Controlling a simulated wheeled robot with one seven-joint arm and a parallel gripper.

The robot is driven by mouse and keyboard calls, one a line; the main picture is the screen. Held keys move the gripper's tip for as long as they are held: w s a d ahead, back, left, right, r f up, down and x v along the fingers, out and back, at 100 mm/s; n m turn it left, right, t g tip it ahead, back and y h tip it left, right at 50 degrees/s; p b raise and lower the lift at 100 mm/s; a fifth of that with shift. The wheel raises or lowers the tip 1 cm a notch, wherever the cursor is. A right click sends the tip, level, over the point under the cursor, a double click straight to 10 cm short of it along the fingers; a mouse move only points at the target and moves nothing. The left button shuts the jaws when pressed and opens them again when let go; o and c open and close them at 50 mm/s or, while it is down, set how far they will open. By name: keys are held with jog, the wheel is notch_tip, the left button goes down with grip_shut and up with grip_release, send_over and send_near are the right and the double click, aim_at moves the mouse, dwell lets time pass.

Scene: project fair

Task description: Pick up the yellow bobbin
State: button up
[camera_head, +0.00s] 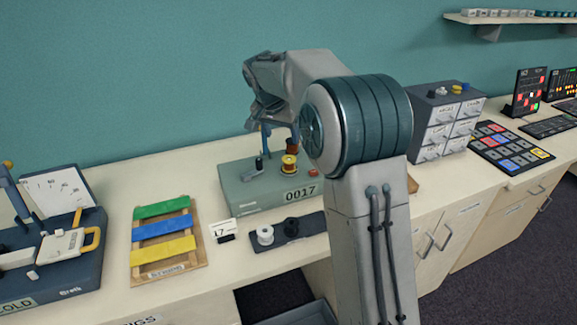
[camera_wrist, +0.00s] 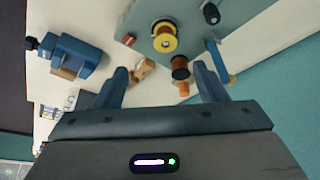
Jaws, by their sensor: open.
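The yellow bobbin (camera_head: 289,165) stands upright on top of the grey-green machine box (camera_head: 245,203) labelled 0017. In the wrist view the yellow bobbin (camera_wrist: 164,47) shows its round top with an orange-brown centre, beyond the fingertips and near the middle. My gripper (camera_head: 263,118) is above the back of the box, up and left of the bobbin in the head view. In the wrist view my gripper (camera_wrist: 163,82) has its fingers wide apart with nothing held between them. The fingertips are partly hidden in the head view.
A dark brown spool (camera_head: 292,146) stands close behind the bobbin. A black knob (camera_head: 259,164), a blue post (camera_head: 266,140) and a red button (camera_head: 313,173) are on the box. A dark tray (camera_head: 293,237) with white and black bobbins lies in front.

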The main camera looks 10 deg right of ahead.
jog(key=w+f, duration=0.1)
jog(key=w, duration=0.1)
jog(key=p, duration=0.1)
send_near(289, 159)
jog(key=shift+m, duration=0.3)
jog(key=x, duration=0.4)
jog(key=shift+w+a+f, duration=0.15)
jog(key=shift+a+f, duration=0.15)
jog(key=shift+f, duration=0.05)
jog(key=p+x, duration=0.1)
jog(key=x, duration=0.1)
jog(key=p+x, duration=0.1)
jog(key=x, duration=0.1)
jog(key=shift+d+f, duration=0.15)
jog(key=shift+d, duration=0.3)
jog(key=shift+w+f+p, duration=0.15)
jog(key=shift+f+p, duration=0.15)
jog(key=shift+f, duration=0.15)
jog(key=c, duration=1)
